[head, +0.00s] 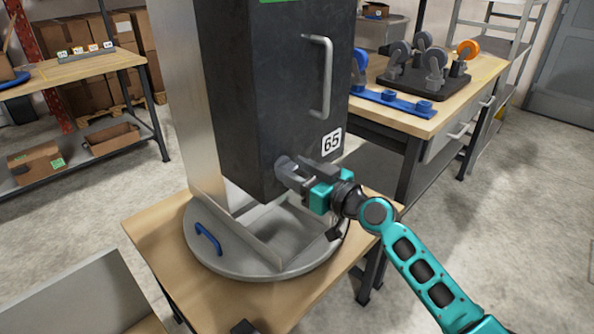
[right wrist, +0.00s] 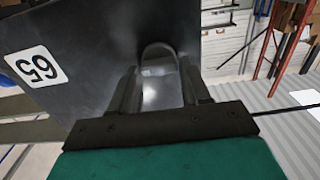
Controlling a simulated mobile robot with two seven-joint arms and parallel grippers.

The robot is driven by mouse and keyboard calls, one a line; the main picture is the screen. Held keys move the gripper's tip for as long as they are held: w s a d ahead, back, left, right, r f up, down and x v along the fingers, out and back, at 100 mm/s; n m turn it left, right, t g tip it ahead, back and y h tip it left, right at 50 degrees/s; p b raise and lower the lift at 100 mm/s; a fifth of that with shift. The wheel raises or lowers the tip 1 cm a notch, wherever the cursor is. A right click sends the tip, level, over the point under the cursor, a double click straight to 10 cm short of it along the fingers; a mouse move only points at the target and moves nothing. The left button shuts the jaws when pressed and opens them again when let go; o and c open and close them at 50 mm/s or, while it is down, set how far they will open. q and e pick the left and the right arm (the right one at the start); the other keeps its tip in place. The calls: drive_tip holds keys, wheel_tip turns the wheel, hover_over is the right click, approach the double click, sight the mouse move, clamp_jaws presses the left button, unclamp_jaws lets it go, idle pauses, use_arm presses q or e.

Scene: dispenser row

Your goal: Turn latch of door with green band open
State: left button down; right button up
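A dark box-shaped dispenser door (head: 285,90) with a white "65" label (head: 331,142) and a vertical bar handle (head: 320,75) stands in the middle. Part of a green band (head: 278,1) shows at its top edge. A grey rounded latch (head: 285,164) sits at the door's lower front; it also shows in the right wrist view (right wrist: 158,62). My right gripper (head: 289,174) is at the latch, with one finger on each side of it. In the right wrist view the fingers (right wrist: 158,88) appear closed against the latch. The gripper partly hides the latch in the head view. My left gripper is not seen.
The dispenser stands on a round grey turntable (head: 205,252) with a blue handle (head: 208,238), on a wooden table (head: 150,232). A bench (head: 455,88) with a caster rack (head: 425,70) stands behind right. Shelving with cartons stands at left.

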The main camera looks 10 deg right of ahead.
drive_tip(key=c, duration=0.6)
drive_tip(key=shift+m, duration=0.3)
drive_tip(key=m, duration=0.3)
drive_tip(key=shift+m+b, duration=0.3)
drive_tip(key=m, duration=0.3)
drive_tip(key=shift+w+d+m, duration=0.1)
drive_tip(key=shift+d+m, duration=0.05)
drive_tip(key=shift+m, duration=0.15)
drive_tip(key=m+p, duration=0.1)
drive_tip(key=m, duration=0.4)
drive_tip(key=m+p, duration=0.1)
drive_tip(key=m, duration=0.4)
drive_tip(key=shift+w+d+f, duration=0.1)
drive_tip(key=shift+m, duration=0.3)
